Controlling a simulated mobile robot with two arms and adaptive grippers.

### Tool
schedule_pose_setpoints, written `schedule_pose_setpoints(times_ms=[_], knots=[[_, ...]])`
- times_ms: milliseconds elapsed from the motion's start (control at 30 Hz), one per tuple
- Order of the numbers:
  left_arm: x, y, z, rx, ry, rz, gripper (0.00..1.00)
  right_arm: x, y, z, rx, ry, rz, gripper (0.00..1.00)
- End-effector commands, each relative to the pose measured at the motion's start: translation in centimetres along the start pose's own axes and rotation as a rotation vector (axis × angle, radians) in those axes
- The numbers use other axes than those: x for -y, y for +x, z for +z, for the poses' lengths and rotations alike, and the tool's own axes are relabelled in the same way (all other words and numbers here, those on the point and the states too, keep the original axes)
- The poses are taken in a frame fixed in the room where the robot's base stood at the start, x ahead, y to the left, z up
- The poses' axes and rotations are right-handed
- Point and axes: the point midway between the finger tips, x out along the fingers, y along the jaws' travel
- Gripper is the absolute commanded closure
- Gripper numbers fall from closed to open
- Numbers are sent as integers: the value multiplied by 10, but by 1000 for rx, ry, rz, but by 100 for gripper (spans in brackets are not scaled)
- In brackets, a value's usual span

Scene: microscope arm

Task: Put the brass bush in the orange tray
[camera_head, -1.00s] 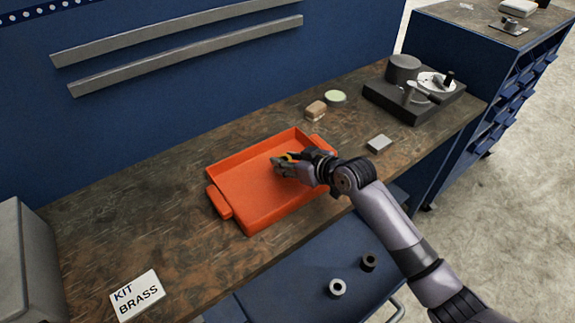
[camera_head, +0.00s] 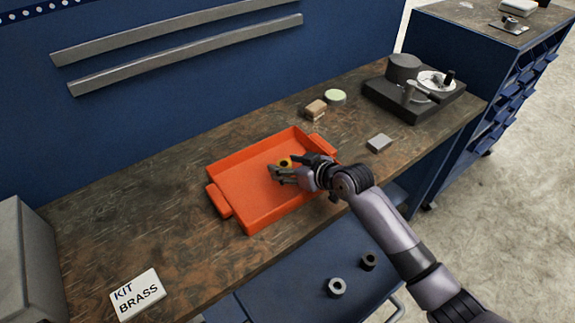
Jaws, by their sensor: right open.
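The orange tray (camera_head: 240,190) sits on the worn workbench. The brass bush (camera_head: 285,162), a small yellow ring with a dark hole, is in the tray toward its far right part. My right gripper (camera_head: 284,170) is open over the tray, its fingers on both sides of the bush or just in front of it. Whether a finger touches the bush is too small to tell. My left gripper is not in view.
A blue drawer below the bench holds a grey bush (camera_head: 337,287) and a dark bush (camera_head: 369,262). A brown block (camera_head: 316,110), a grey block (camera_head: 379,143) and a black device (camera_head: 415,95) stand to the right.

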Motion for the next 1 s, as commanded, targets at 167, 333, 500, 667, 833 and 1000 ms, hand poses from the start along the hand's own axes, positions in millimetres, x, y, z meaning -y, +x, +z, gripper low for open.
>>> schedule_pose_setpoints(times_ms=[167,333,500,667,833,1000], knots=[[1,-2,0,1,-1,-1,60,0,-2,-3,-1,0,0,46],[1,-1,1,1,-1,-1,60,-1,-17,-1,0,-1,2,46],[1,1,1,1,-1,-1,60,-1,-48,-1,-1,-3,2,46],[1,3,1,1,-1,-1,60,-1,-80,-1,0,-2,1,46],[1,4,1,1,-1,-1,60,0,-106,-1,0,-1,0,46],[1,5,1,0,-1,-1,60,0,-119,-2,0,0,0,46]])
